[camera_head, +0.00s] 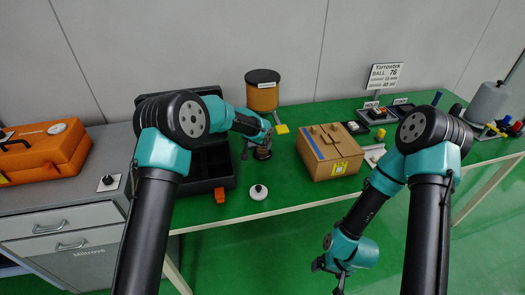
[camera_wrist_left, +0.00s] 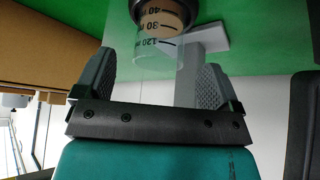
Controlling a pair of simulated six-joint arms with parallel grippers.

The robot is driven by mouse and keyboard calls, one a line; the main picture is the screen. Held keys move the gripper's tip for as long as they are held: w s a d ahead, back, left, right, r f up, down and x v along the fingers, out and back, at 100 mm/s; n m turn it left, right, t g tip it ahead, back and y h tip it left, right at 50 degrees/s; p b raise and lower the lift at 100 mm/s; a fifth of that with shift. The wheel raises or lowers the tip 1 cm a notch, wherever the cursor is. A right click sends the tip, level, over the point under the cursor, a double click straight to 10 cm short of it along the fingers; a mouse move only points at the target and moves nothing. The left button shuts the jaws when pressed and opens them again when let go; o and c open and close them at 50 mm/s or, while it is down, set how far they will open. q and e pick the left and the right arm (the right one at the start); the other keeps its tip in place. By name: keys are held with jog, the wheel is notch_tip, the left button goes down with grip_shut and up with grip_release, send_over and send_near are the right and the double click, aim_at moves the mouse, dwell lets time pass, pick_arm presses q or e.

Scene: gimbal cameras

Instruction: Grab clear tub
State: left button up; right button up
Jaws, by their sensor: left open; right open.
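The clear tub (camera_wrist_left: 158,45) has printed volume marks and a brown band behind them. It stands upside down in the left wrist view, between and just beyond the fingers of my left gripper (camera_wrist_left: 158,62). The gripper is open, with a gap showing beside the tub. In the head view my left gripper (camera_head: 257,139) is over the green table, and the small dark-and-brown shape of the tub (camera_head: 263,153) is partly hidden by it. My right gripper (camera_head: 331,277) is open and empty, hanging low in front of the table edge.
A cardboard box (camera_head: 330,152) stands right of the tub, and an amber container with a black lid (camera_head: 262,92) stands behind. A black open case (camera_head: 212,168) is to the left. A white round object (camera_head: 258,192) lies near the front edge.

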pick_arm(q)
jog(key=shift+f, duration=0.1)
jog(key=shift+x, duration=2.65)
jog(key=shift+w, duration=0.15)
jog(key=shift+c, duration=0.2)
jog(key=c, duration=1.2)
jog(key=shift+r, duration=0.2)
